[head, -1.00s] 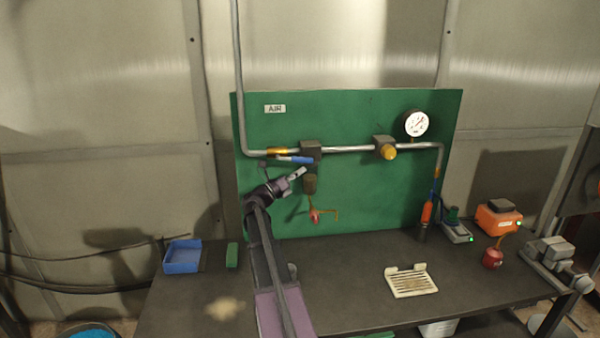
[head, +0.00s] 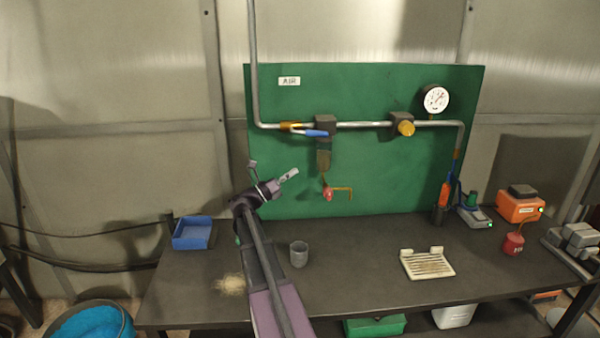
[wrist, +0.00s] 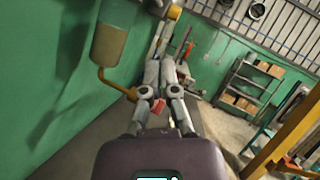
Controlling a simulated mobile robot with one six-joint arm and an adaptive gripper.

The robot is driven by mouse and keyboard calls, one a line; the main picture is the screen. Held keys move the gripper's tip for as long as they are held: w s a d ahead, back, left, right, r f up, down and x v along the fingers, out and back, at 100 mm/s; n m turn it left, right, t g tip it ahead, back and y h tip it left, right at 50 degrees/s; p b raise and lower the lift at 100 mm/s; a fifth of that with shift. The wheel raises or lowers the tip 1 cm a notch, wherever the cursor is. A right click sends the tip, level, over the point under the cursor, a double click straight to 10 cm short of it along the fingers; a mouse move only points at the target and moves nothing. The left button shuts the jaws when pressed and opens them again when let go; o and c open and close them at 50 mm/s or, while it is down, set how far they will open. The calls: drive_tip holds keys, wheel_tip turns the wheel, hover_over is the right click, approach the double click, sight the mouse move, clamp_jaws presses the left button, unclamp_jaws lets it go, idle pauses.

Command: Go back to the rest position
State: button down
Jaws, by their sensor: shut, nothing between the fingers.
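My gripper (head: 289,175) is shut and empty. In the head view it is raised above the bench, in front of the lower left part of the green panel (head: 400,170). It is left of the hanging filter bowl (head: 324,161) and below the blue-handled valve (head: 315,133), apart from both in the picture. In the wrist view the closed fingers (wrist: 160,100) point forward, with the bowl (wrist: 110,44) and its brass tube at upper left. A red piece (wrist: 159,105) shows by the fingertips; whether they touch it I cannot tell.
On the bench (head: 350,285) are a grey cup (head: 299,254), a blue tray (head: 192,233), a cream slotted tray (head: 428,263), a red can (head: 513,244) and an orange box (head: 521,206). A vise (head: 575,240) stands far right. A blue tub (head: 95,322) is on the floor at left.

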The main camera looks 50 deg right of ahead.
drive_tip(key=shift+w+a+f, duration=0.15)
drive_tip(key=shift+a+f, duration=0.1)
drive_tip(key=shift+a, duration=0.15)
idle(0.5)
